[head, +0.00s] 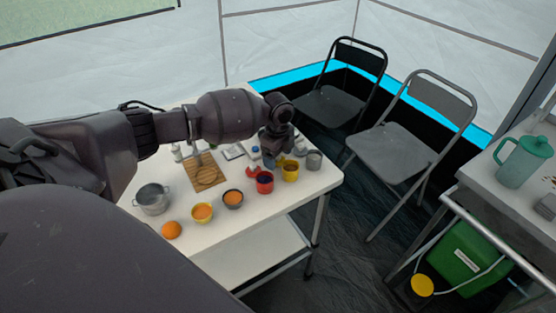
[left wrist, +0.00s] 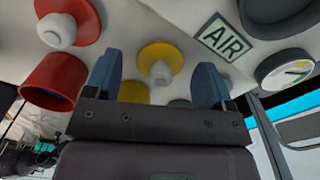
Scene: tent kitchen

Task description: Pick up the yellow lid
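The yellow lid (left wrist: 150,55) is a round disc with a pale knob (left wrist: 160,72). In the left wrist view it lies on the white table between and beyond my fingertips. My left gripper (left wrist: 157,80) has two blue fingers spread apart, with nothing held between them. In the head view my left gripper (head: 275,157) hangs over the right part of the table, just behind the yellow pot (head: 290,173), and mostly hides the lid. My right gripper is not in view.
A red pot (head: 264,184) stands left of the yellow one, and a grey metal cup (head: 314,160) stands right. A red lid (left wrist: 68,22) and an AIR label (left wrist: 224,38) lie near the yellow lid.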

